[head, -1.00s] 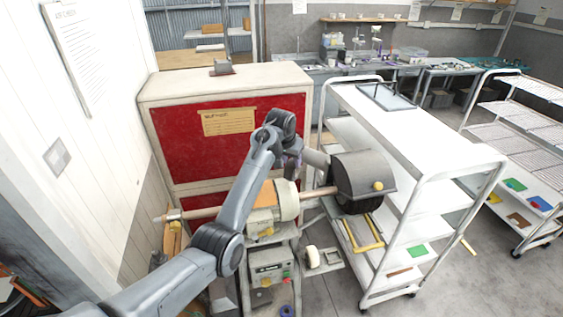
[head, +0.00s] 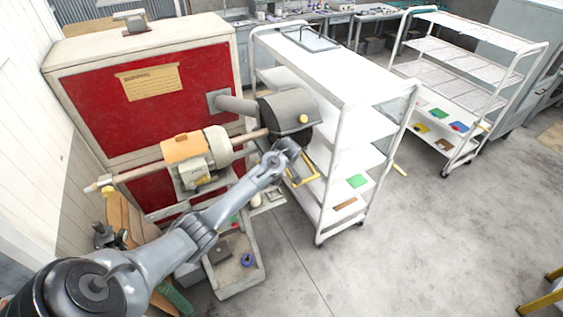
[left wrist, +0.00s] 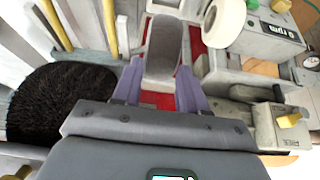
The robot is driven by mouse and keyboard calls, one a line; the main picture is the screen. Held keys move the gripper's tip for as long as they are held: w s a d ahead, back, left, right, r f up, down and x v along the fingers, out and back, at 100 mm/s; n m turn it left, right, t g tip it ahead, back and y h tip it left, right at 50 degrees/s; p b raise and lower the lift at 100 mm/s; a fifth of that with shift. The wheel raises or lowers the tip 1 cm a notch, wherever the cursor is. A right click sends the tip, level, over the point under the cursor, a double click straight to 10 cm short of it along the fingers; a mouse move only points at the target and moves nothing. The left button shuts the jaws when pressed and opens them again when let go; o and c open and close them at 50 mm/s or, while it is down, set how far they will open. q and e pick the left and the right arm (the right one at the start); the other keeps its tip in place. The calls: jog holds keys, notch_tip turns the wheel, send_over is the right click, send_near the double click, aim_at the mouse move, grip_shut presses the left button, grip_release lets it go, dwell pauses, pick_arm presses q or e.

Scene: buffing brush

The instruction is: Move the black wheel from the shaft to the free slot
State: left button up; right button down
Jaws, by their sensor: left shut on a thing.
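The black wheel (head: 311,135) shows as a dark edge under the grey hood, at the right end of the shaft (head: 247,137). In the left wrist view a black bristled wheel (left wrist: 58,103) lies left of the fingers, apart from them. My left gripper (head: 288,150) is just below the hood, its tips hard to make out. In the left wrist view my left gripper (left wrist: 161,85) has its two purple-grey fingers on either side of a grey rounded piece (left wrist: 162,48) and is shut on it. I cannot tell what that piece belongs to. My right gripper is not in view.
The hood (head: 286,106) hangs over the shaft end. A motor unit (head: 190,160) stands left of it. A white shelf cart (head: 330,85) stands close on the right. Open floor (head: 430,240) lies at the right.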

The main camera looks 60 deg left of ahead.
aim_at(276, 182)
pick_arm(q)
jog(key=shift+f+b, duration=2.75)
jog(key=shift+b, duration=0.05)
jog(key=shift+f+b, duration=0.3)
jog(key=shift+f, duration=0.75)
jog(key=o, duration=1.2)
